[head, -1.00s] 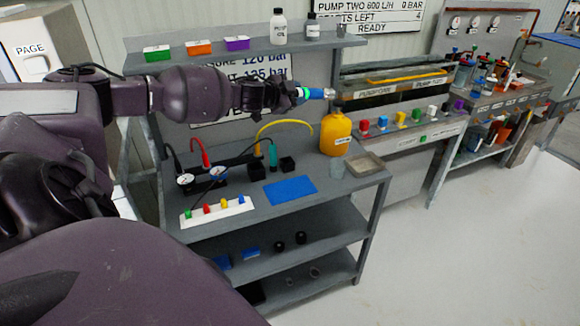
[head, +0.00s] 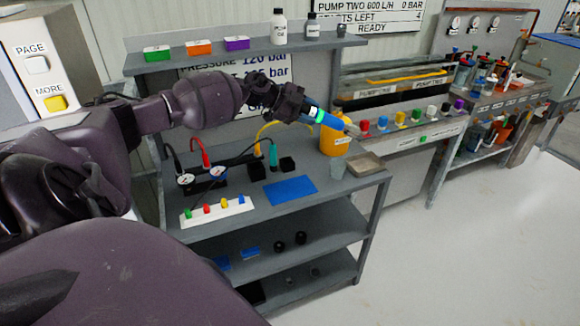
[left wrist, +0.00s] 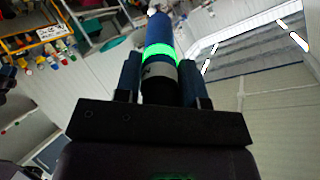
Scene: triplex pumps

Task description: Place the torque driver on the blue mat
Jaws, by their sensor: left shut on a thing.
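My left gripper (head: 299,108) is shut on the torque driver (head: 329,120), a blue tool with a glowing green band and a pale tip. The tool is held in the air above the workbench, tilted with its tip down to the right, in front of the yellow jug. In the left wrist view the torque driver (left wrist: 160,45) sticks out between the two fingers (left wrist: 163,85). The blue mat (head: 290,190) lies bare on the bench top, below the gripper. My right gripper is not in view.
A yellow jug (head: 336,138), a clear cup (head: 338,168) and a shallow tray (head: 365,164) stand right of the mat. A white strip with coloured knobs (head: 216,212), gauges (head: 186,180) and hoses are to the left. Bottles (head: 279,28) and coloured bins stand on the shelf above.

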